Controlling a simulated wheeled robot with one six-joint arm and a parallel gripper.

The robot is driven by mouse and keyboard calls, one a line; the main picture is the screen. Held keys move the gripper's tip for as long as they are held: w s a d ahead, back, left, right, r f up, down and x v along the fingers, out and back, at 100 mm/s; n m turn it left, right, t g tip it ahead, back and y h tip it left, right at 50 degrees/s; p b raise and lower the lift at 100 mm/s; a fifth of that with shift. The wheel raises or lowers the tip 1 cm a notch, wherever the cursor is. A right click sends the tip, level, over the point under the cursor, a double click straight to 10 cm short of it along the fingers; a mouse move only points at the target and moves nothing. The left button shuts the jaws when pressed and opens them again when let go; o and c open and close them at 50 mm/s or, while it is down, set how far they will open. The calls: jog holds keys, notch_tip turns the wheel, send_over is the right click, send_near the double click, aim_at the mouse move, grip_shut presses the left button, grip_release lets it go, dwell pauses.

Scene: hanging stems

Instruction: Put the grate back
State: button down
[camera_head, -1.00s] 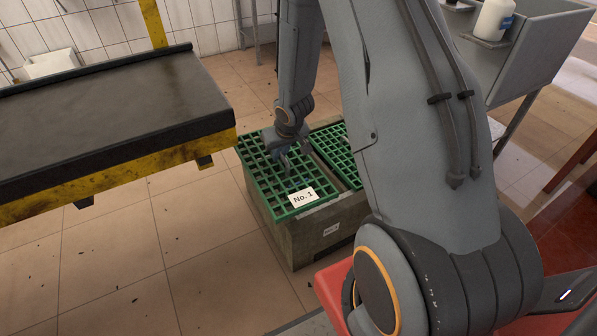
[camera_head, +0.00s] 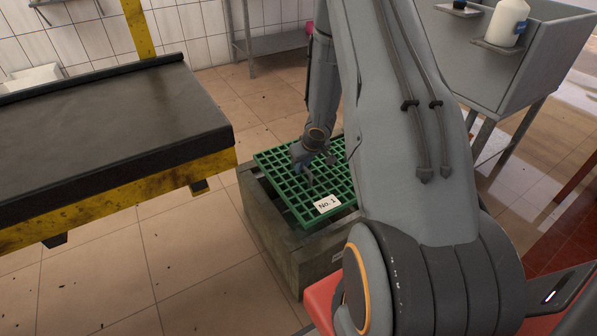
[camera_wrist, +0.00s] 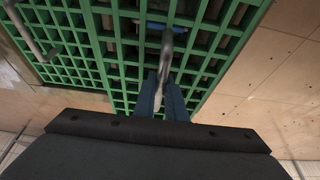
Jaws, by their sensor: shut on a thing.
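My gripper (camera_head: 306,172) is over the grate's middle. In the wrist view my gripper (camera_wrist: 166,85) is shut on the grate's grey handle (camera_wrist: 167,45). In the head view my arm hides the box's right side.
A dark-topped bench with a yellow frame (camera_head: 120,176) stands close at the left. A grey sink (camera_head: 470,65) with a white bottle (camera_head: 507,22) is at the right. Tiled floor (camera_head: 205,255) is free in front of the box and bench.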

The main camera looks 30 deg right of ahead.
aim_at(303, 176)
jog(key=shift+f+b, duration=1.9)
jog(key=shift+f, duration=1.6)
jog(key=shift+f+b, duration=0.3)
jog(key=shift+f, duration=0.3)
jog(key=c, duration=1.8)
grip_release()
